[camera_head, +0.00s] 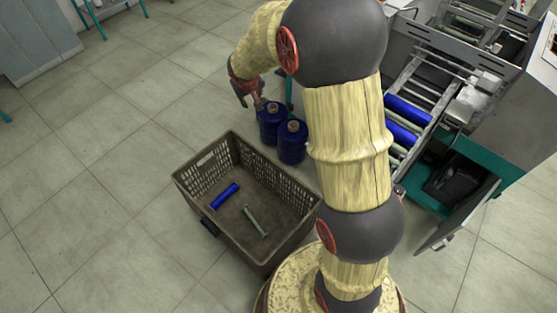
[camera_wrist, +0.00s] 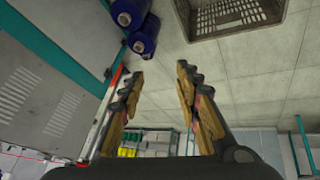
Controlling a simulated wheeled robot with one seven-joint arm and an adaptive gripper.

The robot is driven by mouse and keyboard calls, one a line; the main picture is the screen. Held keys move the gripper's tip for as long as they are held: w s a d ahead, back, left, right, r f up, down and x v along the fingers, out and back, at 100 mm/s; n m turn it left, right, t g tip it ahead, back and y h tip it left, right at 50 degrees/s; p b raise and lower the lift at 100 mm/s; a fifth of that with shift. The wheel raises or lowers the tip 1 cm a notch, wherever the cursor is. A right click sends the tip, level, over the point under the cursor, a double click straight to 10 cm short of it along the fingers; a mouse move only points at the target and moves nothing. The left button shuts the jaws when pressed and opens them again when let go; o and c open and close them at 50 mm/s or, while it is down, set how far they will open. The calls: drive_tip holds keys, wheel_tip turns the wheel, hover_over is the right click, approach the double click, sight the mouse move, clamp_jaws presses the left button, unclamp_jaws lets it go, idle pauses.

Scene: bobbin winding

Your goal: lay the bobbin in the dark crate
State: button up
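The dark crate (camera_head: 198,213) stands on the floor left of my arm; part of it shows at the top of the wrist view (camera_wrist: 285,15). A small blue bobbin (camera_head: 225,196) lies in it on the crate floor, near the left side. A thin pale grey-green tube (camera_head: 256,222) lies apart from it, to its right. My gripper (camera_head: 248,98) is beyond the crate's far end, close to two big blue spools. In the wrist view my gripper (camera_wrist: 158,72) has its fingers spread, with nothing between them.
Two big blue spools (camera_head: 270,122) (camera_head: 292,142) stand upright beside the crate's far end; they also show in the wrist view (camera_wrist: 128,14) (camera_wrist: 143,38). A grey machine (camera_head: 500,115) with blue rolls (camera_head: 407,110) stands at the right. The tiled floor at left is clear.

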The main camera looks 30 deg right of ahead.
drive_tip(key=s+a+r, duration=0.2)
drive_tip(key=s+r, duration=0.6)
drive_tip(key=r, duration=0.1)
drive_tip(key=s+a+r+y, duration=0.1)
drive_tip(key=s+a+r, duration=0.1)
drive_tip(key=s, duration=0.8)
drive_tip(key=s+a+r+y, duration=0.1)
drive_tip(key=s+a+r, duration=0.2)
drive_tip(key=s, duration=0.7)
drive_tip(key=s+a+r, duration=0.2)
drive_tip(key=s+a, duration=0.2)
drive_tip(key=s, duration=0.5)
drive_tip(key=shift+s+r+n+y, duration=0.2)
drive_tip(key=shift+s+n+y, duration=0.1)
drive_tip(key=shift+s+y, duration=0.1)
drive_tip(key=shift+r+p, duration=0.85)
drive_tip(key=shift+c, duration=0.3)
drive_tip(key=shift+c, duration=0.2)
